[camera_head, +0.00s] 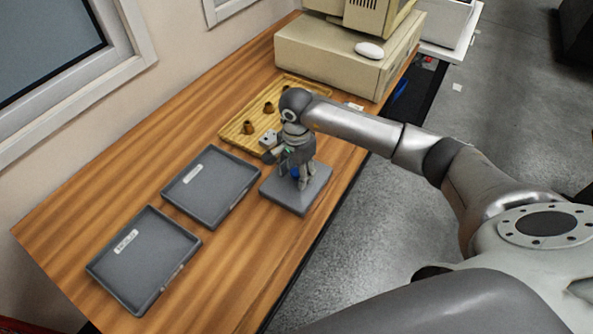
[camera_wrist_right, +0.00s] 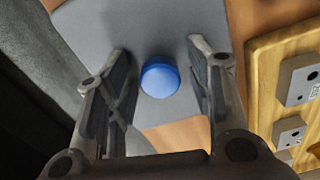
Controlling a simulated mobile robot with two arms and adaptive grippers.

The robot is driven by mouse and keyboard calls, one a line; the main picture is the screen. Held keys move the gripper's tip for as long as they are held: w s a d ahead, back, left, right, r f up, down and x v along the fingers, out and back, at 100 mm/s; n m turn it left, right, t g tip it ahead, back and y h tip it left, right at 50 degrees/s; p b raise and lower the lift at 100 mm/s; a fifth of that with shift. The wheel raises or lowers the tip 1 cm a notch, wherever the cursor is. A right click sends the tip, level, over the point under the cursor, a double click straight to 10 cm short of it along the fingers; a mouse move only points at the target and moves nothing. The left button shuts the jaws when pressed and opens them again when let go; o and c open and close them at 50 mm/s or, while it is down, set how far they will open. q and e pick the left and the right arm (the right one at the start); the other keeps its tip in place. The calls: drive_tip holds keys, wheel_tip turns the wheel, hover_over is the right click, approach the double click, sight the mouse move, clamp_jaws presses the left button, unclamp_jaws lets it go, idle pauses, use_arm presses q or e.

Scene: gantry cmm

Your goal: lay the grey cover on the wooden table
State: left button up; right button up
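The grey cover (camera_head: 283,197) is a flat square plate near the front edge of the wooden table (camera_head: 85,220). It has a round blue knob in its middle, which shows in the right wrist view (camera_wrist_right: 160,78). I cannot tell whether the cover lies directly on the table or on something beneath it. My right gripper (camera_head: 295,174) points down over the cover. Its two fingers are apart on either side of the knob, with a gap on each side in the right wrist view (camera_wrist_right: 160,85). My left gripper is not in view.
A slatted wooden tray (camera_head: 235,128) with brown pieces and small grey blocks stands behind the cover. Two labelled grey trays (camera_head: 212,187) (camera_head: 143,262) lie to its left. A beige computer (camera_head: 330,58) with a white mouse (camera_head: 369,50) stands at the far end. Bare table lies in front of the trays.

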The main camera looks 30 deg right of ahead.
sight(296, 171)
drive_tip(key=shift+r, duration=0.1)
drive_tip(key=shift+r, duration=0.2)
wheel_tip(296, 171, up, 12)
drive_tip(key=b, duration=0.1)
drive_tip(key=shift+f+b, duration=0.15)
drive_tip(key=shift+b, duration=0.2)
idle(1.2)
